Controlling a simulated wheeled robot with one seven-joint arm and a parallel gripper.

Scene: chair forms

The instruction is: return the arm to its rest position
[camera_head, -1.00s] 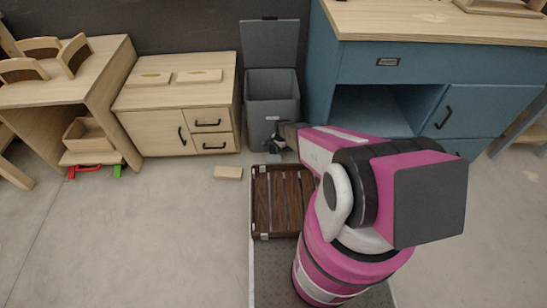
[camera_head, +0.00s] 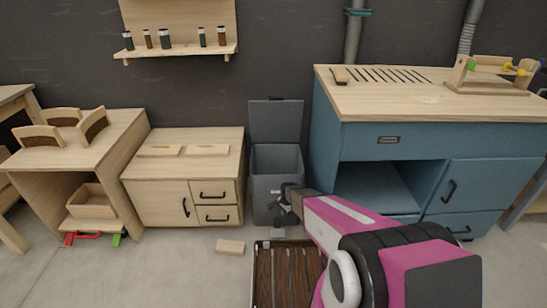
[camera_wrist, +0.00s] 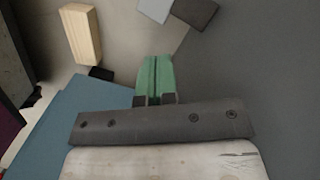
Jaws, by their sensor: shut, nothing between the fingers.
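My arm, pink, white and black, reaches from the lower right of the head view toward the grey bin. My gripper (camera_head: 284,206) is at its end, small and dark, in front of the bin's lower front. In the wrist view the green fingers of my gripper (camera_wrist: 155,62) are pressed together with nothing between them. No task object is held.
The open-lidded grey bin (camera_head: 275,168) stands between a wooden cabinet (camera_head: 160,203) and a blue workbench (camera_head: 375,138). A wooden block (camera_head: 230,246) lies on the floor; one also shows in the wrist view (camera_wrist: 81,34). A dark slatted wooden piece (camera_head: 287,278) lies below my arm.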

